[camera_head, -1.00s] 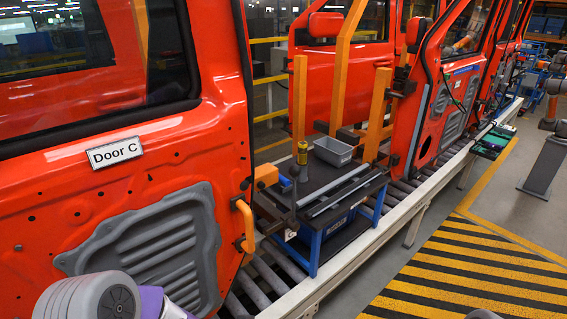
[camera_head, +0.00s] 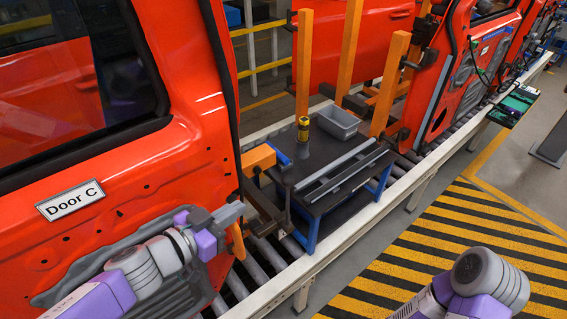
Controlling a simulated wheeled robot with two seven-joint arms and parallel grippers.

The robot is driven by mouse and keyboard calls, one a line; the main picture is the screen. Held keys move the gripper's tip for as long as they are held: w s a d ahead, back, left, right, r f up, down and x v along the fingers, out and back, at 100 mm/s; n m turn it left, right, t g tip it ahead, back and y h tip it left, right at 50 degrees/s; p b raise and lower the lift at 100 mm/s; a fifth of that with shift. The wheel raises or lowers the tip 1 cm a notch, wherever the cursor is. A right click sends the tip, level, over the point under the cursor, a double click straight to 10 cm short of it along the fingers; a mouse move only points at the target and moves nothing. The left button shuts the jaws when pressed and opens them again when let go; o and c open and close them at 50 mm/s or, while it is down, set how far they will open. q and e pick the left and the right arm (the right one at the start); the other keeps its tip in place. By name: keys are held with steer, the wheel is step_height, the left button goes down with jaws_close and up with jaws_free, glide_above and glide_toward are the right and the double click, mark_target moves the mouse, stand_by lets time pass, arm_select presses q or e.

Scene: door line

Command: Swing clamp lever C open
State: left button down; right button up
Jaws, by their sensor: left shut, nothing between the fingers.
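The red door with the "Door C" label (camera_head: 70,200) fills the left side. An orange handle (camera_head: 237,243), which looks like clamp lever C, stands upright at its right edge. My left gripper (camera_head: 238,211) reaches across the door's grey inner panel from the lower left. Its grey fingers are shut and empty at the top of the orange handle and hide its upper end. I cannot tell whether they touch it. My right arm shows at the lower right, but its gripper is out of view.
A black-topped cart (camera_head: 323,160) with a grey bin (camera_head: 338,122) and a yellow-black tool (camera_head: 303,129) stands right of the door. An orange block (camera_head: 258,157) and dark brackets sit near the handle. Striped floor (camera_head: 440,250) lies open at the right.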

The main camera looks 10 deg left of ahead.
arm_select(q)
steer(key=s, duration=0.4)
steer(key=b, duration=0.3)
glide_toward(283, 183)
steer(key=x, duration=0.6)
steer(key=shift+f, duration=0.1)
steer(key=shift+w+d, duration=0.25)
steer(key=shift+w, duration=0.15)
arm_select(e)
steer(key=shift+s+f, duration=0.95)
steer(key=shift+f, duration=0.3)
